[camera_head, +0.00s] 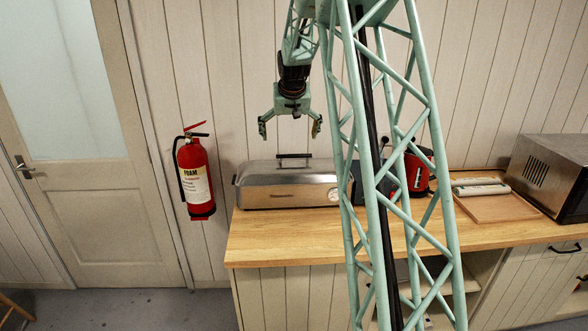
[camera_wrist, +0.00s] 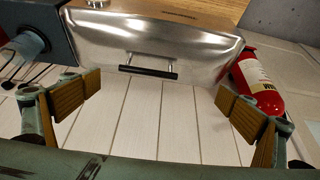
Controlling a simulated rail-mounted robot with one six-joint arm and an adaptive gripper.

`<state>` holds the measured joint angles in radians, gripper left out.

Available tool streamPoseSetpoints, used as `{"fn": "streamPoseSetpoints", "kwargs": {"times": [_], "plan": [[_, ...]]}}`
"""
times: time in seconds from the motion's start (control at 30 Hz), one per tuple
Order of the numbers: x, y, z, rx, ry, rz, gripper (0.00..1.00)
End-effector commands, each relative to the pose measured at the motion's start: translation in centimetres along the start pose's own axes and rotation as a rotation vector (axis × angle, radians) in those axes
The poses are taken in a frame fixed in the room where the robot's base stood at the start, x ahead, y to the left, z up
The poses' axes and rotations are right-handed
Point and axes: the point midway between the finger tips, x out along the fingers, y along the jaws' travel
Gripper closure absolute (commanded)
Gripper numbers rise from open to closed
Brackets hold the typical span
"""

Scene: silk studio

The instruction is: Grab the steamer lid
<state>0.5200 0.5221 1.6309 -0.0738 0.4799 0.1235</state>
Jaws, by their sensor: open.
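The steamer is a long metal box on the wooden counter, with a shiny metal lid (camera_head: 290,169) that carries a dark bar handle (camera_head: 294,156). In the wrist view the lid (camera_wrist: 150,42) fills the upper middle, and its black handle (camera_wrist: 148,72) stands out on two short posts. My gripper (camera_head: 290,128) hangs above the lid and handle, apart from both. Its jaws are spread wide with nothing between them. In the wrist view the tan finger pads of my gripper (camera_wrist: 155,108) show at left and right, and the handle lies beyond them, between the two sides.
A red fire extinguisher (camera_head: 195,178) hangs on the wall left of the counter (camera_head: 290,235). A red kettle (camera_head: 417,170) stands to the right of the steamer, partly behind my arm. A wooden board (camera_head: 497,206) and a metal oven (camera_head: 550,172) are farther right.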

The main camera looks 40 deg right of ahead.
Motion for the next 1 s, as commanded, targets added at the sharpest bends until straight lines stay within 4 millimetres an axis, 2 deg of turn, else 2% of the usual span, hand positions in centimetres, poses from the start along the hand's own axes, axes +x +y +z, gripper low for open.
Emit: {"fn": "streamPoseSetpoints", "kwargs": {"times": [0.1,0.3,0.8,1.0], "plan": [[1.6,1.4,-1.1,0.015,0.005,0.007,0.0],[3.3,2.6,-2.0,0.028,0.009,0.014,0.0],[3.6,2.7,-2.0,0.028,0.01,0.014,0.0],[4.6,2.7,-2.0,0.028,0.009,0.014,0.0]]}}
